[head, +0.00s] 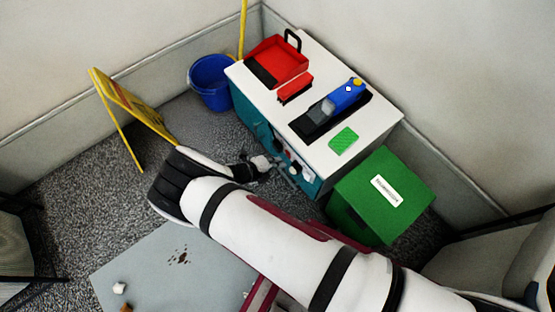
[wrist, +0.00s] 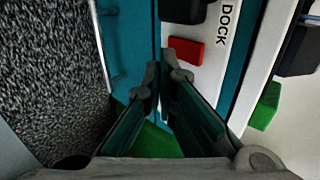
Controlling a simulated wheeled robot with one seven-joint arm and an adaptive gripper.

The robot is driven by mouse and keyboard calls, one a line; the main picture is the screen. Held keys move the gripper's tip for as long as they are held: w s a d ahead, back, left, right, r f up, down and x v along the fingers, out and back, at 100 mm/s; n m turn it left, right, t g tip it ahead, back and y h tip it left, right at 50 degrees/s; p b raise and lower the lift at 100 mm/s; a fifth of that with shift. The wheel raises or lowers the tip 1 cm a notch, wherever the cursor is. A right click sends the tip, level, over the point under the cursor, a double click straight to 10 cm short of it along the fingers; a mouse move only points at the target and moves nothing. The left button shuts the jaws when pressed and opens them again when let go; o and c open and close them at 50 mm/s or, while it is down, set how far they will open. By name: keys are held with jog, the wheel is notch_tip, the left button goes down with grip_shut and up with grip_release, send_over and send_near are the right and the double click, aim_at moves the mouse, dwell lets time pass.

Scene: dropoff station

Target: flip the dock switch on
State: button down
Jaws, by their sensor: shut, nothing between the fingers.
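In the wrist view, a white panel (wrist: 222,62) on the teal front of the cabinet carries the printed word DOCK. A red block (wrist: 188,51) and a black block (wrist: 186,9) sit on this panel beside the word. I cannot tell which is the switch's moving part, or its position. My gripper (wrist: 165,76) is shut and empty, its fingertips just below the red block in the picture. I cannot tell whether they touch it. In the head view my gripper (head: 284,176) is at the cabinet's front, and my wrist and fingers partly cover the panel area.
The cabinet's white top (head: 312,62) holds a red dustpan (head: 280,60), a red brush (head: 295,87), a blue tool (head: 345,97) and a green sponge (head: 343,140). A green bin (head: 385,190) stands right of it. A blue bucket (head: 210,80) and yellow sign (head: 130,105) are left.

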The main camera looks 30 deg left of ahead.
jog(key=s+f+p+v, duration=0.1)
jog(key=p+v, duration=0.1)
jog(key=v, duration=0.9)
jog(key=shift+s+f+p, duration=0.2)
jog(key=shift+f+p, duration=0.1)
jog(key=shift+w+a, duration=0.1)
jog(key=shift+a, duration=0.05)
